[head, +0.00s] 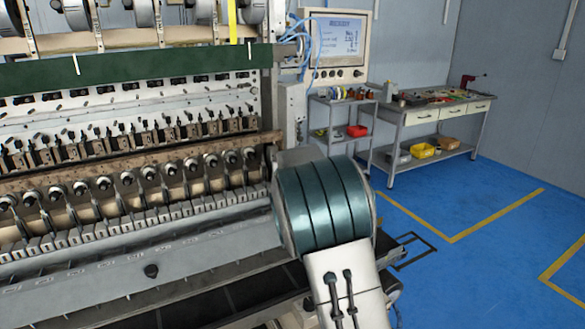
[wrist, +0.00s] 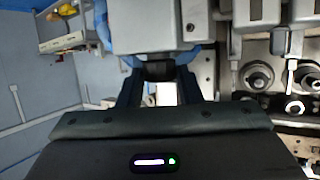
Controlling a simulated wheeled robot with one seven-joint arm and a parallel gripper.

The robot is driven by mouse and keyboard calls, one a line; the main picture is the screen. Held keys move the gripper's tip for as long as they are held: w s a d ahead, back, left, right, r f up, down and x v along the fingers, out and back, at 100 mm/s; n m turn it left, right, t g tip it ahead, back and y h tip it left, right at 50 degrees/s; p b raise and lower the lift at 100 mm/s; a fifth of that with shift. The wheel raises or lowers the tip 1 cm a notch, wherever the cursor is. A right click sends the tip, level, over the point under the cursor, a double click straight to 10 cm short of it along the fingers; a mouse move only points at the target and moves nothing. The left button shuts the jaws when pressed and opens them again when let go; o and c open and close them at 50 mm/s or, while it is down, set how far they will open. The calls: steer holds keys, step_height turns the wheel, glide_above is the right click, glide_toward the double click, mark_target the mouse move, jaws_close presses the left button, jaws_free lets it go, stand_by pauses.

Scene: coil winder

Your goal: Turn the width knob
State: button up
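In the wrist view, the two dark fingers of my gripper (wrist: 158,82) stand well apart, one on each side. A small dark block-like part (wrist: 157,70), possibly the width knob, shows between them under a grey box (wrist: 155,27). I cannot tell whether the fingers touch it. In the head view my gripper does not show; a large teal banded cylinder and a white section with black cables fill the right front.
A screen (head: 340,40) on a panel stands behind the winder. A workbench (head: 398,112) with a red bin (head: 357,131) and a yellow bin (head: 422,151) nearby lies at the back right. The blue floor (head: 470,205) with yellow lines is clear. Rollers (wrist: 257,77) show right in the wrist view.

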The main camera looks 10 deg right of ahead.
steer(key=o, duration=0.3)
steer(key=shift+f, duration=0.2)
steer(key=shift+o, duration=0.2)
steer(key=shift+r, duration=0.1)
steer(key=shift+s+r, duration=0.1)
steer(key=shift+s+a+r, duration=0.1)
steer(key=shift+s+r, duration=0.1)
steer(key=shift+s, duration=0.1)
steer(key=p+v, duration=0.4)
steer(key=v, duration=0.8)
steer(key=shift+s, duration=0.45)
steer(key=shift+a, duration=0.1)
